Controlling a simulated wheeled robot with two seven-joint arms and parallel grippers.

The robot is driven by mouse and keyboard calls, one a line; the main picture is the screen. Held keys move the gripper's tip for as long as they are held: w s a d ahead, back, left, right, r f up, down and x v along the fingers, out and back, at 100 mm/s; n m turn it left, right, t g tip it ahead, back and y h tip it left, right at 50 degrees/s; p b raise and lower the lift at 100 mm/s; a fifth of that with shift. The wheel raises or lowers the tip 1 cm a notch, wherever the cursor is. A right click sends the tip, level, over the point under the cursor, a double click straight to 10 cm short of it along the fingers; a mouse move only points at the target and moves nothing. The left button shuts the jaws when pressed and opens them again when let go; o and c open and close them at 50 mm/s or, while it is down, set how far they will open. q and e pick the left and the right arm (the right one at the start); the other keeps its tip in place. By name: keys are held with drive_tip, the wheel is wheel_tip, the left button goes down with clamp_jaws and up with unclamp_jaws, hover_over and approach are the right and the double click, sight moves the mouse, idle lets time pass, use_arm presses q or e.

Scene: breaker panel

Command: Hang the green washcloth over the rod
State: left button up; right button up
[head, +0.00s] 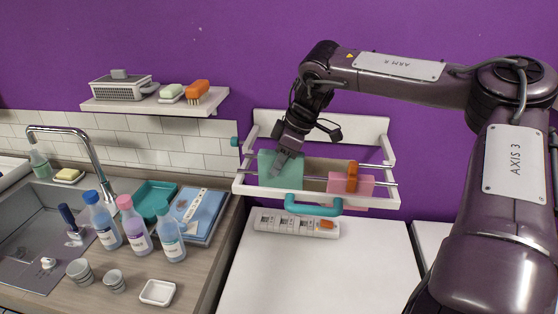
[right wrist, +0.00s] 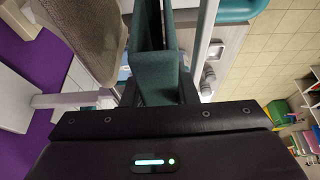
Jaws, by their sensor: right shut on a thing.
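The green washcloth (head: 292,174) is at the left part of the white wall rack in the head view. My right gripper (head: 281,160) is shut on its upper part from above. The cloth hides a stretch of the front metal rod (head: 315,179), which shows on both sides of it. I cannot tell whether the cloth straddles the rod or hangs in front of it. In the right wrist view the washcloth (right wrist: 158,85) looks folded, with two layers running away from the gripper. My left gripper is in neither view.
A pink cloth (head: 363,187) with an orange clip (head: 351,176) hangs on the rack's right part. A teal handle (head: 313,207) and a white power strip (head: 290,224) are below. A shelf (head: 130,103) is at upper left. Bottles and a sink (head: 30,215) stand left.

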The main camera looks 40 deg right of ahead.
sight(279, 177)
drive_tip(key=shift+f+b, duration=1.65)
drive_tip(key=shift+f, duration=0.8)
drive_tip(key=o, duration=1.1)
drive_tip(key=shift+r, duration=0.1)
drive_tip(key=b+v, duration=0.2)
drive_tip(key=v, duration=0.5)
drive_tip(key=shift+s+r, duration=0.1)
drive_tip(key=shift+r, duration=0.2)
drive_tip(key=shift+d, duration=0.1)
